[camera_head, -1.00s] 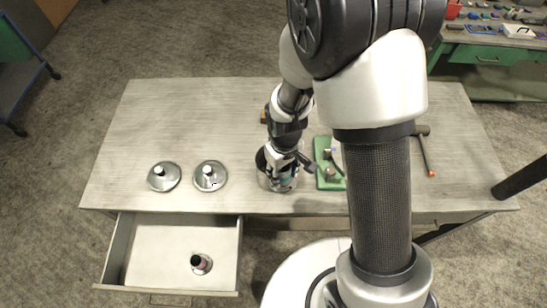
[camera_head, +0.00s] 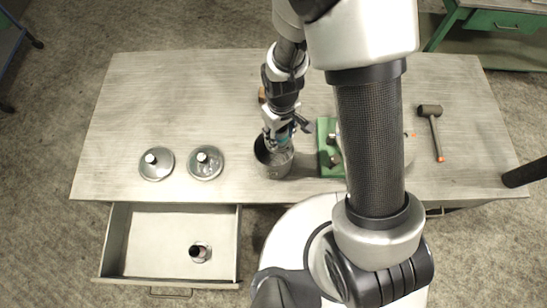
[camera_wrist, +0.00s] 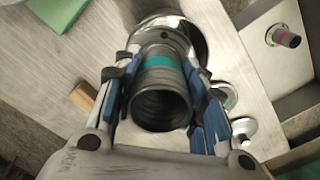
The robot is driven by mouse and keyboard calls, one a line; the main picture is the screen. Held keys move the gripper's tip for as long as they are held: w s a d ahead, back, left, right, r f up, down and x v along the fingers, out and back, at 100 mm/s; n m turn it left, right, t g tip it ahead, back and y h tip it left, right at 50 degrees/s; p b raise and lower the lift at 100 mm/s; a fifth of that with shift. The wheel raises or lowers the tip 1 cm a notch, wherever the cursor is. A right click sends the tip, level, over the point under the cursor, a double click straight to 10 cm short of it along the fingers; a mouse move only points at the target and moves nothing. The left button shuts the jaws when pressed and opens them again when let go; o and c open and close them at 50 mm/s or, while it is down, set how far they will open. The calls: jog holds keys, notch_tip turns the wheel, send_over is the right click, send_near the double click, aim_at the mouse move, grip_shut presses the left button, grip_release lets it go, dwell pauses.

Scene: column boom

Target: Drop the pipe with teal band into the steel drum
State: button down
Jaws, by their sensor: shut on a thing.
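The pipe with the teal band (camera_wrist: 158,80) is between my fingers in the wrist view, its open end facing that camera. My gripper (camera_wrist: 160,62) is shut on it; in the head view my gripper (camera_head: 278,136) is above the far side of the steel drum. The steel drum (camera_head: 274,170) stands open-topped near the table's front edge. Its shiny rim also shows beyond the pipe in the wrist view (camera_wrist: 196,32). The pipe's far end overlaps the drum's opening in that view; I cannot tell how deep it reaches.
Two round flanged pieces (camera_head: 206,163) stand left of the drum. An open drawer (camera_head: 160,235) below holds a pink-banded pipe (camera_head: 200,252). A green fixture (camera_head: 327,150) is close right of the drum. A hammer (camera_head: 432,125) lies further right. A wooden block (camera_wrist: 84,96) is behind the drum.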

jog(key=shift+f+b, duration=0.55)
jog(key=shift+f, duration=0.6)
jog(key=c, duration=0.9)
grip_release()
notch_tip(320, 180, up, 12)
jog(key=shift+r, duration=0.1)
jog(key=shift+d, duration=0.1)
